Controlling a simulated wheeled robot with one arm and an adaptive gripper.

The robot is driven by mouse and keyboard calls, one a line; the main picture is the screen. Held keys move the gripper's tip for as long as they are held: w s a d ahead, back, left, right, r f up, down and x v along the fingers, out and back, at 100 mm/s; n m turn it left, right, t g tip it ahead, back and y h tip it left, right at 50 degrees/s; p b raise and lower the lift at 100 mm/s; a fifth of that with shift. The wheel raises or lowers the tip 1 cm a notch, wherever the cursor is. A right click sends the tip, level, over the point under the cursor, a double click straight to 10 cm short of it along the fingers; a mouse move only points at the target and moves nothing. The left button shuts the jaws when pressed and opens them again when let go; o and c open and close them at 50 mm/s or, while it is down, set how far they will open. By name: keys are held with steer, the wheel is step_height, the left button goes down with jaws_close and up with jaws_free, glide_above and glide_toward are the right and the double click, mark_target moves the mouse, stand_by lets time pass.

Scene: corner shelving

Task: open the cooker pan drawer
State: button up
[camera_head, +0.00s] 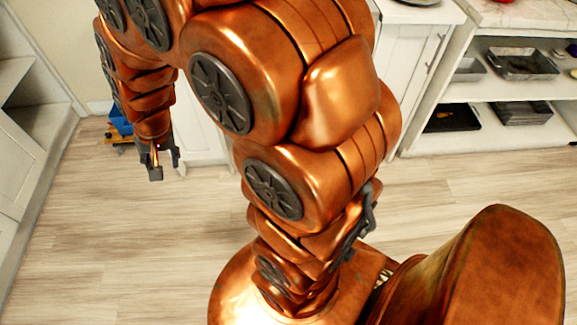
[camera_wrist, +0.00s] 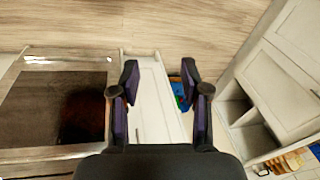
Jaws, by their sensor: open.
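In the wrist view the floor lies at the top. A cooker front with a dark brown glass panel (camera_wrist: 45,95) shows at the left. A narrow pale strip with a shiny highlight (camera_wrist: 68,60) runs along its floor-side edge; I cannot tell for sure whether this is the pan drawer. No opened drawer shows. My gripper (camera_wrist: 159,72) is open and empty, to the right of the cooker front, over a white cabinet door. In the head view my gripper (camera_head: 158,165) hangs at the left, fingers down. My arm hides what stands behind it, and I cannot make out the cooker there.
A white cabinet door (camera_wrist: 152,100) lies beyond the fingers. A blue item (camera_wrist: 180,92) is near the right finger; a blue and yellow item (camera_head: 120,122) stands on the floor. White shelving with trays (camera_head: 520,63) is at the right. The wooden floor (camera_head: 130,235) is clear.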

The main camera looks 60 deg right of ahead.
steer(key=w+d+f+m+t+h+b, duration=0.1)
steer(key=w+d+f+m+t+b, duration=0.2)
steer(key=w+f, duration=0.45)
steer(key=w+d+f+m+h+b, duration=0.1)
steer(key=w+d+f+m+b, duration=0.2)
steer(key=w+d+f+b, duration=0.4)
steer(key=w+d+f+m+t+h+b, duration=0.1)
steer(key=w+d+f+m+h+b, duration=0.2)
steer(key=d+f, duration=0.55)
steer(key=w+d+f+m+t+h+b, duration=0.15)
steer(key=d+f+m+b, duration=0.35)
steer(key=f, duration=0.6)
steer(key=d+f+m+h+b, duration=0.3)
steer(key=d+f, duration=0.6)
steer(key=f, duration=0.1)
steer(key=s+d+f+m+g+h+b, duration=0.2)
steer(key=s+d+f+m+h+b, duration=0.2)
steer(key=s+d+f+b, duration=0.55)
steer(key=s+d+f+m+g+h+b, duration=0.1)
steer(key=s+d+f+m+h+b, duration=0.4)
steer(key=s+f, duration=0.6)
steer(key=w+d+f+b, duration=0.1)
steer(key=w+d+b, duration=0.2)
steer(key=d, duration=0.5)
steer(key=shift+w+d+f+n, duration=0.25)
steer(key=shift+w+f+n, duration=0.15)
